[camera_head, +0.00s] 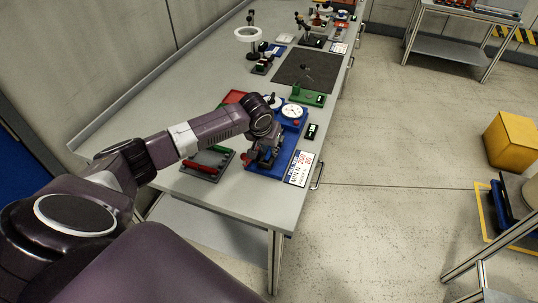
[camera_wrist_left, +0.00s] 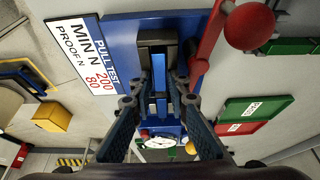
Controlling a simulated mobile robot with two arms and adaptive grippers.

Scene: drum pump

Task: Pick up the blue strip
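The blue strip (camera_wrist_left: 160,88) shows in the left wrist view as a narrow bright blue piece below a dark clamp block (camera_wrist_left: 157,40) on the blue pull test stand (camera_wrist_left: 118,35). My left gripper (camera_wrist_left: 160,84) is open, with one finger on each side of the strip and some space between them. Whether a fingertip touches it I cannot tell. In the head view my left gripper (camera_head: 263,158) points down over the near part of the blue stand (camera_head: 262,171) and hides the strip. My right gripper is in neither view.
A white dial gauge (camera_head: 291,111) sits on the stand's far end. A dark tray with a red bar (camera_head: 201,167) lies left. A red lever with a ball (camera_wrist_left: 250,27) is close to the gripper.

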